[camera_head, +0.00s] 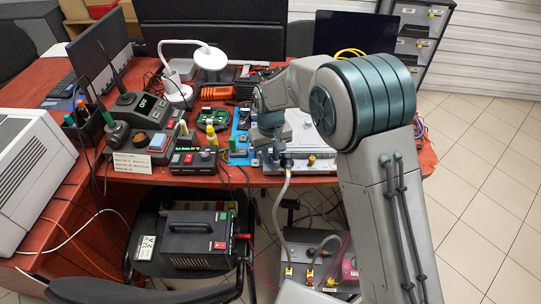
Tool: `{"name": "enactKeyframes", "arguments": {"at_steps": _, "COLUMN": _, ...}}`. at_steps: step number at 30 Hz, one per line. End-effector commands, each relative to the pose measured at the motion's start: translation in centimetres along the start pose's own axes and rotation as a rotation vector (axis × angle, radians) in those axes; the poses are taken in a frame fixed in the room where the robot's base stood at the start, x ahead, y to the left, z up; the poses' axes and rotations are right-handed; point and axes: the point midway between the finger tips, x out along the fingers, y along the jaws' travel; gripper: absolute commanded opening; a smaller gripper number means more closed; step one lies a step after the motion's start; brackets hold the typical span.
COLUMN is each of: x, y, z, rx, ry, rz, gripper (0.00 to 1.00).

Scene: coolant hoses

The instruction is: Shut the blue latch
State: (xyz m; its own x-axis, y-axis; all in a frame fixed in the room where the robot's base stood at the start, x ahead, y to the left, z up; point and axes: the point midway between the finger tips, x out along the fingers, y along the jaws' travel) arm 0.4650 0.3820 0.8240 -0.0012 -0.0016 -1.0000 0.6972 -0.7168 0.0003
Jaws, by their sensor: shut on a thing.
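A grey hose (280,203) rises from below the table to a small dark blue fitting at the front edge of a pale flat unit (326,166). The blue latch (287,162) appears to be part of this fitting; it is small, and its exact position cannot be made out. My gripper (276,154) points down at the fitting, at the upper end of the hose. Its jaws are shut on the blue latch area, but the fingertips are partly hidden and the contact is unclear.
A yellow fitting (312,159) sits just right of the blue one. A grey box (308,262) with yellow-marked connectors stands below. A small meter (195,160), a green circuit board (211,118) and a white lamp (208,58) crowd the table at left. Floor is free at right.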

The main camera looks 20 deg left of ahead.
Motion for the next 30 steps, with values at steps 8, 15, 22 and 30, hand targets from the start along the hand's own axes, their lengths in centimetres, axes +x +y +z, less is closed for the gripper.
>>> {"name": "enactKeyframes", "arguments": {"at_steps": 8, "x": -0.19, "y": 0.05, "z": -0.17, "rx": -0.184, "ry": 0.007, "rz": 0.001, "gripper": 0.00}}
{"name": "enactKeyframes", "arguments": {"at_steps": 15, "x": -0.23, "y": 0.04, "z": -0.20, "rx": -0.273, "ry": 0.007, "rz": 0.001, "gripper": 0.00}}
{"name": "enactKeyframes", "arguments": {"at_steps": 22, "x": -0.27, "y": -0.02, "z": -0.21, "rx": -0.303, "ry": 0.008, "rz": 0.001, "gripper": 0.00}}
{"name": "enactKeyframes", "arguments": {"at_steps": 30, "x": -0.29, "y": -0.02, "z": -0.23, "rx": -0.304, "ry": 0.009, "rz": 0.001, "gripper": 0.00}}
